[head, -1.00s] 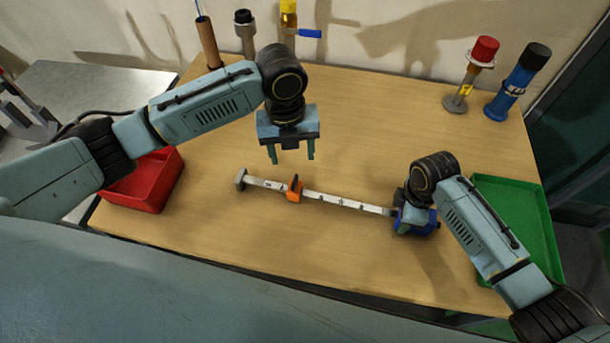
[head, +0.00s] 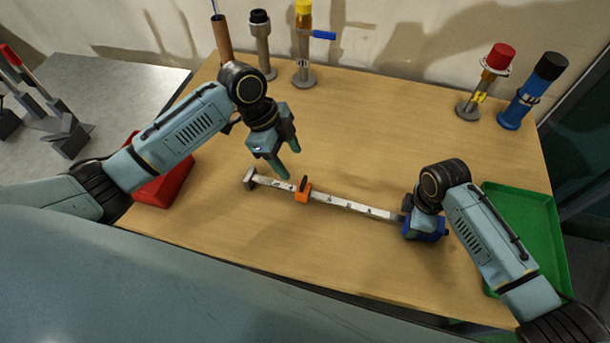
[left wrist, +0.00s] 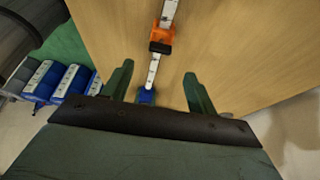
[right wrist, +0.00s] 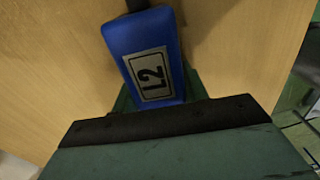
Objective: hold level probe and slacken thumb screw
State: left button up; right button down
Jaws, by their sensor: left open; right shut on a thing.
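My right gripper (head: 418,222) is shut on the probe's blue head (head: 436,232), whose label reads L2 in the right wrist view (right wrist: 150,75). My left gripper (head: 289,163) is open and empty, above and behind the rod, close to the slider but apart from it.
A red bin (head: 165,188) stands at the left and a green tray (head: 527,225) at the right. Several upright fittings stand along the back, including a blue cylinder with a black cap (head: 527,95). The table's middle (head: 380,130) is clear.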

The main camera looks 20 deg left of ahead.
aim_at(303, 182)
pick_arm(q)
jog(key=x, duration=0.7)
jog(key=shift+d+f, duration=0.2)
jog(key=shift+f, duration=0.2)
jog(key=shift+c, duration=0.2)
jog(key=c, duration=1)
